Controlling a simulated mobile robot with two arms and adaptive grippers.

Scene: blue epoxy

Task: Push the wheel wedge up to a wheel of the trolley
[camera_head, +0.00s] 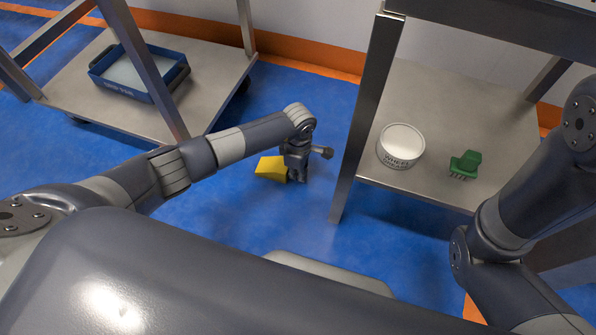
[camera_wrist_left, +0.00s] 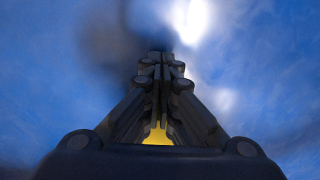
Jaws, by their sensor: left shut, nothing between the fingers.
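The yellow wheel wedge (camera_head: 270,167) lies on the blue floor, between the trolley and the bench. My left gripper (camera_head: 297,178) points down close to the wedge's right side and hides part of it; I cannot tell whether they touch. In the left wrist view the left gripper (camera_wrist_left: 158,62) is shut and empty, and a bit of yellow, likely the wedge (camera_wrist_left: 158,136), shows through the gap between its finger links. The trolley (camera_head: 205,72) stands at the upper left; a dark wheel (camera_head: 243,86) shows under its right corner. My right gripper is outside the view.
A blue crate (camera_head: 98,79) sits on the trolley's lower shelf. On the right, a metal bench (camera_head: 425,95) holds a white round tub (camera_head: 401,142) and a green brush (camera_head: 465,163). Its leg (camera_head: 362,125) stands right of my left gripper. Floor between wedge and trolley is clear.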

